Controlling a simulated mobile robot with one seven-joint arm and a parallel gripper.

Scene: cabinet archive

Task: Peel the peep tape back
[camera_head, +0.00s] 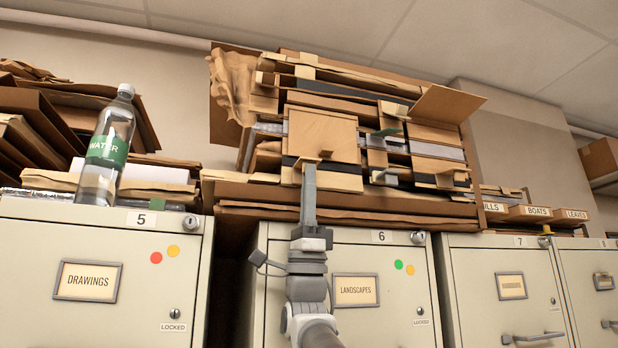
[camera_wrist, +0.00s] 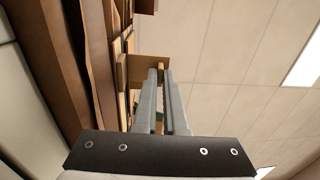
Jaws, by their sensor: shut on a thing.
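My gripper (camera_head: 308,168) reaches up in front of the tall stack of cardboard and folders on cabinet 6. Its fingers are shut on a small tan tab (camera_head: 314,157) at the lower edge of a square tan panel (camera_head: 325,132). In the wrist view, the fingertips (camera_wrist: 161,73) pinch a thin edge by a tan flap (camera_wrist: 138,68) that stands out from the stack. I cannot tell for sure whether this tab is the peep tape. The fingers hide part of it, and whatever lies behind the panel is hidden.
The cardboard stack (camera_head: 345,196) rests on cabinet 6 (camera_head: 390,260). A water bottle (camera_head: 107,150) stands on papers on cabinet 5 (camera_head: 60,240) at left. Labelled boxes (camera_head: 530,211) sit on cabinet 7 at right. A flap (camera_head: 447,104) juts from the stack's upper right.

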